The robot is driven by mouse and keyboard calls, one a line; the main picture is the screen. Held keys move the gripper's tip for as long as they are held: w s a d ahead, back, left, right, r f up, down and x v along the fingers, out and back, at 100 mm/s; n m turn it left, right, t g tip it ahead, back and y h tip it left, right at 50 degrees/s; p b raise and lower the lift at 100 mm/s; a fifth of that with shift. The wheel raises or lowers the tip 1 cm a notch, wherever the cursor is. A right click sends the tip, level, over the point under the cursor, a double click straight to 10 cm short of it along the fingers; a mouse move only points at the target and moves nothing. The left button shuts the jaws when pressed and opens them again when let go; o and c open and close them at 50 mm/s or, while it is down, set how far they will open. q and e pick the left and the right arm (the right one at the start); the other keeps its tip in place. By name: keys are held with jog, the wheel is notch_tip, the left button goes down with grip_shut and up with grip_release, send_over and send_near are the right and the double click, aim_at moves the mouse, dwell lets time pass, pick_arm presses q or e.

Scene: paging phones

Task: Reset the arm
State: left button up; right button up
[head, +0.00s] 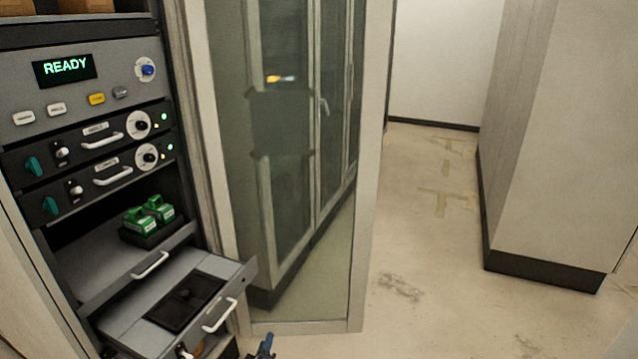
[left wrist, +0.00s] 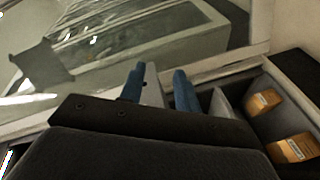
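My left gripper (head: 265,346) shows at the bottom edge of the head view, just right of the pulled-out drawer and in front of the glass door. In the left wrist view its two blue fingers (left wrist: 160,90) stand apart with nothing held between them. Most of the left arm is out of the head view. My right arm and gripper do not show.
A rack with a READY display (head: 64,68) stands at left. Green units (head: 149,214) sit on a shelf above the open drawer (head: 227,283). A glass door (head: 300,328) stands beside it. Orange items (left wrist: 291,147) lie in a compartment. Floor (head: 430,290) is clear at right.

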pick_arm(q)
jog(key=s+d+f+m+g+h, duration=0.1)
jog(key=s+d+f+m+g, duration=0.2)
jog(key=s+f+m+g, duration=0.4)
jog(key=s+d+f+m+g+h, duration=0.1)
jog(key=s+d+f+m+g, duration=0.1)
jog(key=s+f, duration=0.5)
jog(key=s+a+f+m+g+y, duration=0.1)
jog(key=s+a+f+g, duration=0.1)
jog(key=s+f, duration=0.3)
jog(key=s+a+f+m+g+y, duration=0.1)
jog(key=s+f, duration=0.5)
jog(key=s, duration=0.7)
jog(key=s+a+f+m+g, duration=0.2)
jog(key=s+f, duration=0.4)
jog(key=s, duration=0.4)
jog(key=shift+a+g+y, duration=0.4)
jog(key=shift+a+g, duration=0.3)
jog(key=shift+a, duration=0.05)
jog(key=shift+f, duration=0.1)
